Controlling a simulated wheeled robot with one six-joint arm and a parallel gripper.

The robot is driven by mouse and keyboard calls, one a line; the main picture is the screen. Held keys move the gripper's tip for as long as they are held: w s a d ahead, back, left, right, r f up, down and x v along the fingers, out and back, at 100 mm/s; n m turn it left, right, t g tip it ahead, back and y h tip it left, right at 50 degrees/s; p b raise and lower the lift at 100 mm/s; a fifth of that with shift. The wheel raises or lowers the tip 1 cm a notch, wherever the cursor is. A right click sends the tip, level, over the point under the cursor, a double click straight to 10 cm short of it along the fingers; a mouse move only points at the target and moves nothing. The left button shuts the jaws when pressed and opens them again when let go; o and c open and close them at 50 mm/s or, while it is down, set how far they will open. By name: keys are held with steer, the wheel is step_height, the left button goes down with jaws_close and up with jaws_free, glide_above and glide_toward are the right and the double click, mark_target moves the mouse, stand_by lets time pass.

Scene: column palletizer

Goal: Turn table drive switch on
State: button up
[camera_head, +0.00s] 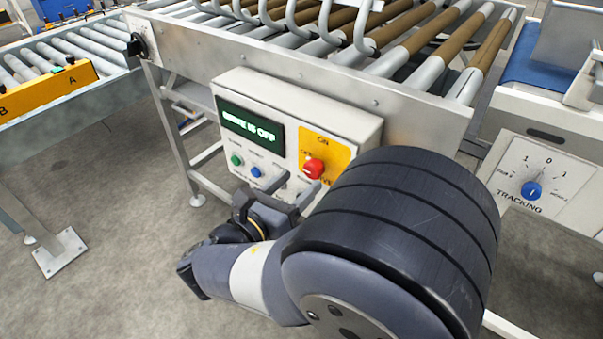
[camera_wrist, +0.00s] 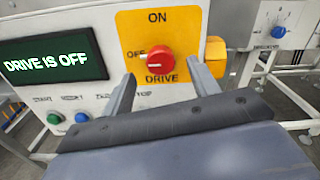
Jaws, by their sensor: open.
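The drive switch is a red rotary knob (camera_head: 314,168) on a yellow plate (camera_head: 330,148) at the right of a white control box under the roller table (camera_head: 420,95). In the wrist view the red knob (camera_wrist: 160,61) sits between labels ON above, OFF at left and DRIVE below. Its grip ridge lies roughly level, toward OFF. The green-lit display (camera_wrist: 52,62) reads DRIVE IS OFF. My gripper (camera_wrist: 155,85) is open, with one finger on each side below the knob, apart from it and empty. In the head view my gripper (camera_head: 295,190) is just in front of the box, partly hidden by my arm.
Green (camera_head: 237,160) and blue (camera_head: 256,172) buttons sit under the display, left of my gripper. A tracking panel with a blue knob (camera_head: 532,190) stands at the right. A yellow A/B box (camera_head: 50,92) is at the left. The floor at lower left is clear.

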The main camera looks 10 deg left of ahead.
mark_target(310, 171)
steer(key=shift+x, duration=2)
steer(key=shift+a, duration=0.1)
steer(key=c, duration=1)
